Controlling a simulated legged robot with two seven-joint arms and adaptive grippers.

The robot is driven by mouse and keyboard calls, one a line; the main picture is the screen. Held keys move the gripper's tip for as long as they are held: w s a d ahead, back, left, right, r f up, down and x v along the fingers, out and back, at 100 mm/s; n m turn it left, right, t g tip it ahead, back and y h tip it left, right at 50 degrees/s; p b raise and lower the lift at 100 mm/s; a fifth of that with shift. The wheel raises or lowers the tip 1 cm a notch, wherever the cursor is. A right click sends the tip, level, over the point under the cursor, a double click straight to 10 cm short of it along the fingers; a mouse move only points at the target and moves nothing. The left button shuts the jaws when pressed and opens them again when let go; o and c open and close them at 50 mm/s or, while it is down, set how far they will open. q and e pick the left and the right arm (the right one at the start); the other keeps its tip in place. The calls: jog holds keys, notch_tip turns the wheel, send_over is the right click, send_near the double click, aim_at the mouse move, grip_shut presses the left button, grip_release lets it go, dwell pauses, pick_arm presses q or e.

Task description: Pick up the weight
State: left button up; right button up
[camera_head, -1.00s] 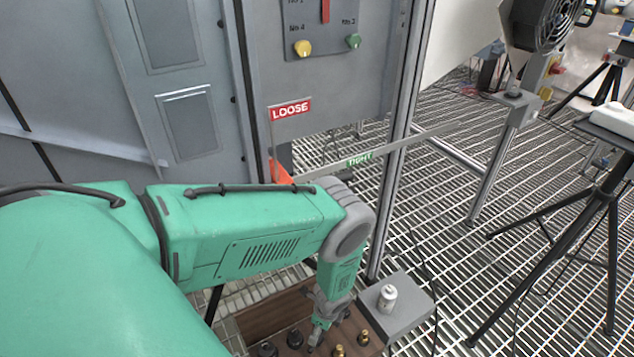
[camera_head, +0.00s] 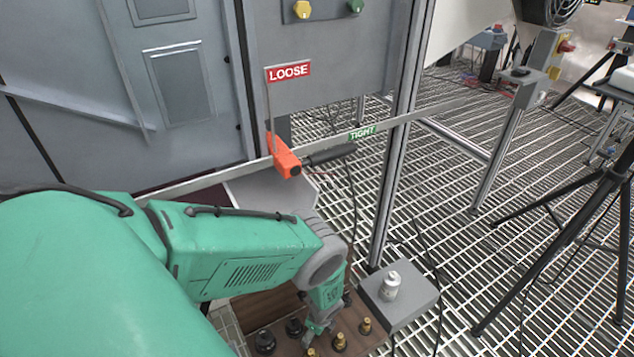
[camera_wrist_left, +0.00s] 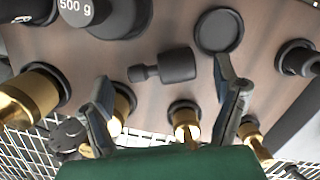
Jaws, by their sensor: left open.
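In the wrist view a small dark weight (camera_wrist_left: 168,66) lies on its side on the wooden block (camera_wrist_left: 262,62), between and beyond the open fingers of my left gripper (camera_wrist_left: 163,78). Nothing is seen held. A dark weight marked 500 g (camera_wrist_left: 118,16) stands at the upper left. Several brass weights (camera_wrist_left: 185,118) sit in holes around the fingers. In the head view my left gripper (camera_head: 314,334) points down over the block, among brass weights (camera_head: 339,342) and dark weights (camera_head: 264,341). My right gripper is not in view.
A grey box (camera_head: 408,298) with a silvery cylinder (camera_head: 390,284) stands right of the block. A metal post (camera_head: 402,140) and a tripod (camera_head: 570,235) stand right. The grating floor between is open.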

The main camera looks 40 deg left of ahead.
pick_arm(q)
notch_tip(320, 180, down, 2)
jog(key=shift+a+f+b, duration=0.1)
jog(key=shift+a+b, duration=0.05)
jog(key=shift+b, duration=0.2)
jog(key=shift+c, duration=0.3)
jog(key=c, duration=1.4)
jog(key=shift+o, duration=0.2)
